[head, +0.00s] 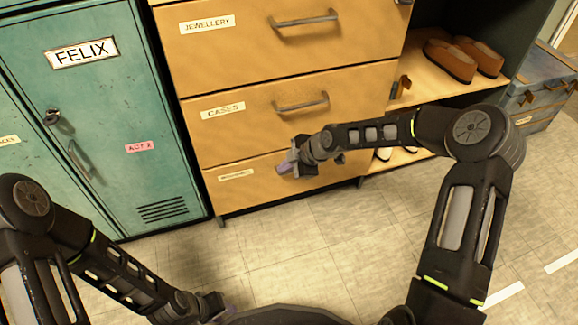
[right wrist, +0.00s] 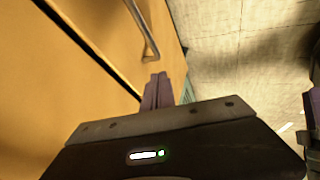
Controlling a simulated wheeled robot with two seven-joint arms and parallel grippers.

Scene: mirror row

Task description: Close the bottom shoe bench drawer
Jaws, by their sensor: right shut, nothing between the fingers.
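The wooden shoe bench has three drawer fronts in the head view. The bottom drawer (head: 236,187) has a small label and looks about flush with the fronts above it; a small gap cannot be ruled out. My right gripper (head: 282,169) is shut and empty in front of the bottom drawer, hiding part of it and its handle. In the right wrist view its purple fingertips (right wrist: 159,78) are together beside the wooden fronts, below a metal handle (right wrist: 146,35); contact cannot be told. My left gripper (head: 228,314) is low at the bottom edge, its fingers mostly hidden.
Above are the CASES drawer (head: 240,125) and JEWELLERY drawer (head: 235,55), both with bar handles. A teal locker (head: 100,100) stands left. Open shelves with brown shoes (head: 450,60) are right, and a blue trunk (head: 540,85) beyond. The tiled floor (head: 300,240) in front is clear.

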